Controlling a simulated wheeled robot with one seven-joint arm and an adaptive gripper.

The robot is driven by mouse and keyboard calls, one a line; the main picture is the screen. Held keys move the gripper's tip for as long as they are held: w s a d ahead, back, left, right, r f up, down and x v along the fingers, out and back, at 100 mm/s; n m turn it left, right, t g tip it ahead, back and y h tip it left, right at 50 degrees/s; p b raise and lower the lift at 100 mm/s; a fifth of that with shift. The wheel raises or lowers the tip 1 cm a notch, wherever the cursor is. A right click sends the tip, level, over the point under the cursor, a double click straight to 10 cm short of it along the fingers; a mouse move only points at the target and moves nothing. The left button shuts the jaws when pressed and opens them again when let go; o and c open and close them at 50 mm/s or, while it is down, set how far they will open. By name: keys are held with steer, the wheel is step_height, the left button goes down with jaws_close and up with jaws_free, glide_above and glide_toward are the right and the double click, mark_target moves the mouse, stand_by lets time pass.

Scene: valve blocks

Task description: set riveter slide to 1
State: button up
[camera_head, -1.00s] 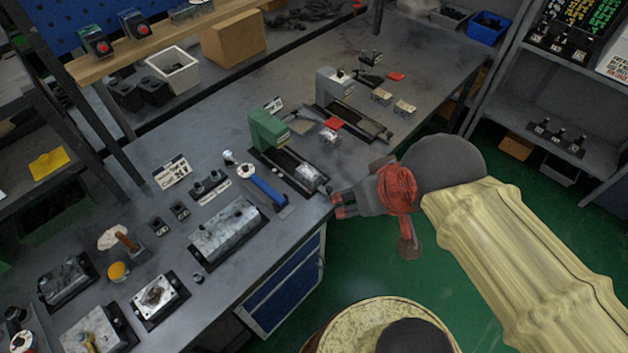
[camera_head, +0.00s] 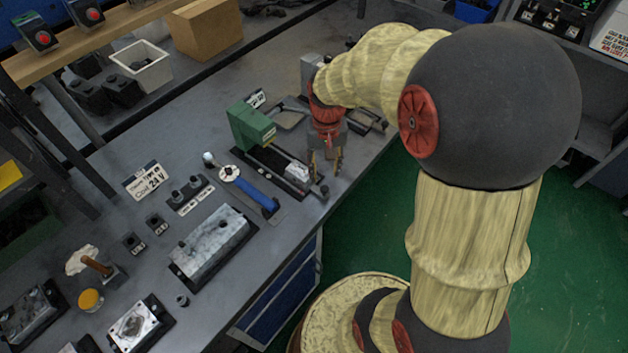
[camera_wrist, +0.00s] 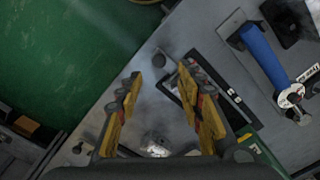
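The green riveter (camera_head: 250,125) stands on the bench, with a dark rail base (camera_head: 268,160) running from it toward the front edge. A grey metal slide block (camera_head: 297,172) sits near the front end of the rail, by a dark round knob (camera_head: 323,190). My gripper (camera_head: 325,165) points down just right of the block, open, with no visible contact. In the wrist view my open gripper (camera_wrist: 160,78) has the knob (camera_wrist: 158,60) showing just beyond its fingertips. The rail base (camera_wrist: 232,108) lies right of them, partly behind the right finger. The slide block is not clear there.
A large metal block (camera_head: 213,240) is farther left. A grey machine (camera_head: 312,70) stands behind my arm, partly hidden. The bench's front edge is close by, with green floor (camera_head: 365,235) beyond it.

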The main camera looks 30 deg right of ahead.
mark_target(324, 188)
step_height(324, 188, down, 8)
steer(key=b, duration=0.2)
steer(key=shift+s+r+b, duration=0.1)
steer(key=shift+r+b, duration=0.15)
steer(key=shift+b, duration=0.15)
steer(key=shift+c, duration=0.3)
jaws_close()
stand_by(0.4)
